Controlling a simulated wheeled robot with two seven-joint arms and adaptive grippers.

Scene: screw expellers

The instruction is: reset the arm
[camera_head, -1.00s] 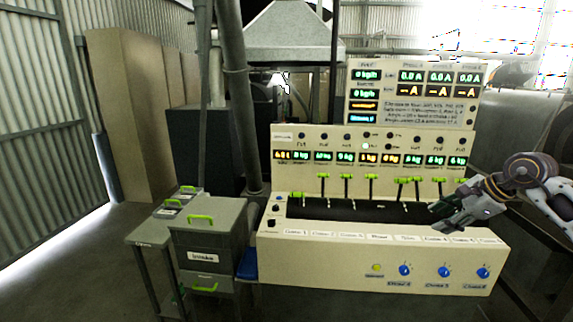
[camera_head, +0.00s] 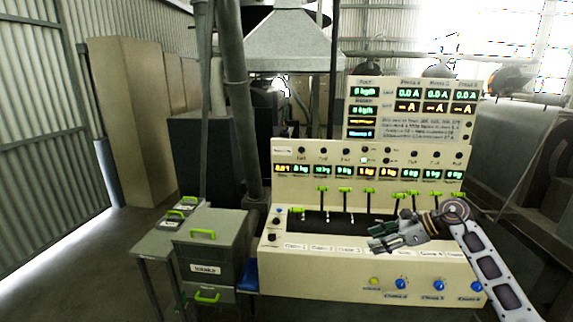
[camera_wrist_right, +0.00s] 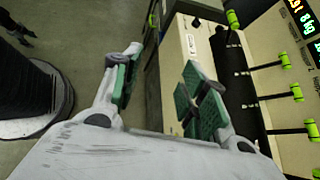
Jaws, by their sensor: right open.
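My right arm comes in from the lower right in the head view. Its right gripper (camera_head: 384,238) is in front of the control console (camera_head: 330,262), over the console's dark lever slot. In the right wrist view the gripper (camera_wrist_right: 160,95) is open, with green finger pads apart and nothing between them. The console's green-tipped levers (camera_wrist_right: 285,60) stand to the right of the fingers in that view. In the head view the gripper and forearm hide part of the console's right side and its labels. My left gripper is not in view.
Blue knobs (camera_head: 400,284) line the console's lower front. A display panel (camera_head: 412,108) rises at the back. A grey box with green handles (camera_head: 208,255) stands left of the console. Open floor (camera_head: 90,275) lies at the far left.

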